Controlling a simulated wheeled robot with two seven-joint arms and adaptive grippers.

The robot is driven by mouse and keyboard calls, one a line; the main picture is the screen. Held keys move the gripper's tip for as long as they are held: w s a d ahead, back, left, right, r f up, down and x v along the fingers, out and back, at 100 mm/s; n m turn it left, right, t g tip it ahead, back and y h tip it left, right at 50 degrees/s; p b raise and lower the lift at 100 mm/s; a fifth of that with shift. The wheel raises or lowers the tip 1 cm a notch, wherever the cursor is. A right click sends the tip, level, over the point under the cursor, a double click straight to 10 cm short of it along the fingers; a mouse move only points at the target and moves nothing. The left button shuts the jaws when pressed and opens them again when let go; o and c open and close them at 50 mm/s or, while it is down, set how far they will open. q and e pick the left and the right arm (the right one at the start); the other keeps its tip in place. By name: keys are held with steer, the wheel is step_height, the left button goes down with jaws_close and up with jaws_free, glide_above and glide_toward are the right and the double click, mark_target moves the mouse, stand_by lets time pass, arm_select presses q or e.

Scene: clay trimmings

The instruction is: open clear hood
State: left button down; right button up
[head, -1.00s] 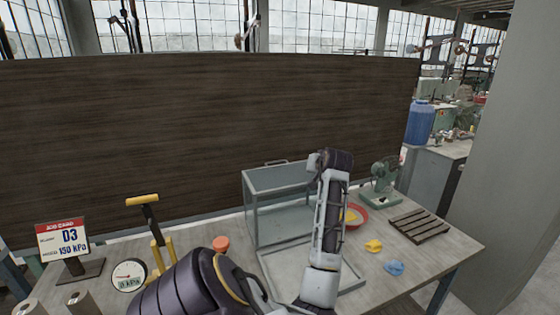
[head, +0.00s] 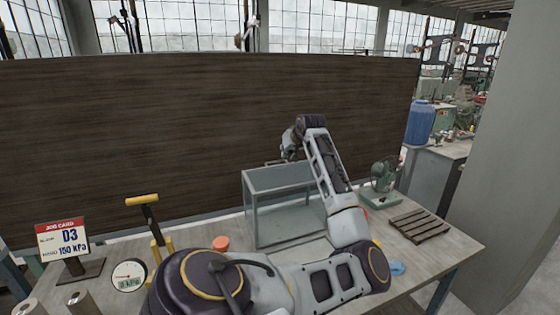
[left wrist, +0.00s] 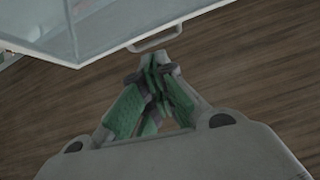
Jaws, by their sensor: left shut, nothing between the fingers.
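The clear hood (head: 250,208), a box of see-through panes in a grey frame, stands on the table behind my left arm. A bar handle (head: 273,162) shows at the far upper edge of the hood; it also shows in the left wrist view (left wrist: 156,37). My left gripper (head: 289,157) is above the hood's far side, near the handle. In the left wrist view its green-padded fingers (left wrist: 157,64) are together and empty, just short of the handle. My arm covers the hood's right side and the space in front. My right gripper is out of view.
A brown board (head: 200,130) stands close behind the table. A green machine (head: 382,186), slatted rack (head: 419,226) and blue lump (head: 397,268) are right.

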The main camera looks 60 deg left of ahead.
arm_select(q)
steer(key=shift+w+a+n+h, duration=0.45)
steer(key=shift+a+h, duration=0.3)
steer(key=shift+h, duration=0.25)
steer(key=p+x, duration=0.2)
steer(key=x, duration=0.8)
stand_by(0.4)
steer(key=shift+f, duration=0.1)
stand_by(0.3)
